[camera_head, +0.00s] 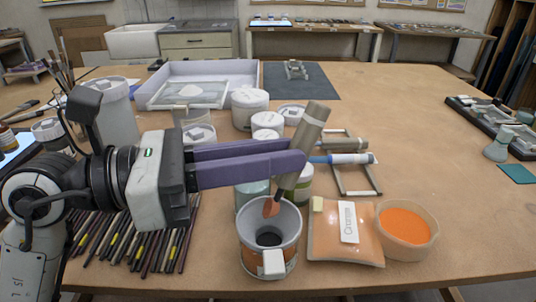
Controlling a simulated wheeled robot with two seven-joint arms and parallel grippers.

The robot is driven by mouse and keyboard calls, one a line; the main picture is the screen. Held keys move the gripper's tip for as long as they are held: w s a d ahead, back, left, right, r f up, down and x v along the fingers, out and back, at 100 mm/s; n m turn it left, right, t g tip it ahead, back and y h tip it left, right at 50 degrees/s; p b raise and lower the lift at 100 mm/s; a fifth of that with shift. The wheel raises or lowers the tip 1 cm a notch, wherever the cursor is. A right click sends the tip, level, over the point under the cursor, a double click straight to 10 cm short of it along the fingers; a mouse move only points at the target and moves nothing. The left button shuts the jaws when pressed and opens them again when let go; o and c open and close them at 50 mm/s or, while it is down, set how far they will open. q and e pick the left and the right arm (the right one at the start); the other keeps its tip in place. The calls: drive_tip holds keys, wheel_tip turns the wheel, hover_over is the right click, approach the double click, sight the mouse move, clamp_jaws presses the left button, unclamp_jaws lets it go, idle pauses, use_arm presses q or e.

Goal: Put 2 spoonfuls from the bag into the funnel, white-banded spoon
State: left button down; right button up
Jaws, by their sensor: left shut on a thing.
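My left gripper (303,163) reaches in from the left with its purple fingers shut on a tilted spoon (313,118). The spoon has a thick taupe handle; I cannot make out a white band on it. Its reddish-orange bowl end (271,207) points down over the mouth of the funnel (287,232), a grey-rimmed cone with a dark hole, set in a container. The orange bag (329,240) with a white label lies flat to the right of the funnel. My right gripper is not in view.
A bowl of orange powder (405,225) stands right of the bag. A rack (361,185) behind holds other handled tools, one blue and white (350,158). White lidded tubs (249,108) stand behind the gripper. Dark sticks (150,245) lie at left. The table's right side is mostly clear.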

sight(315, 104)
use_arm(q)
drive_tip(key=shift+w+d+r+p, duration=0.1)
drive_tip(key=shift+d+r+p, duration=0.15)
drive_tip(key=shift+r, duration=0.2)
drive_tip(key=shift+w+d+r+p, duration=0.1)
drive_tip(key=shift+r+p, duration=0.2)
drive_tip(key=shift+r, duration=0.15)
wheel_tip(315, 104, up, 4)
drive_tip(key=p, duration=0.3)
drive_tip(key=shift+r+p, duration=0.25)
drive_tip(key=shift+p, duration=0.1)
drive_tip(key=shift+s+f, duration=0.1)
drive_tip(key=shift+f, duration=0.05)
idle(0.4)
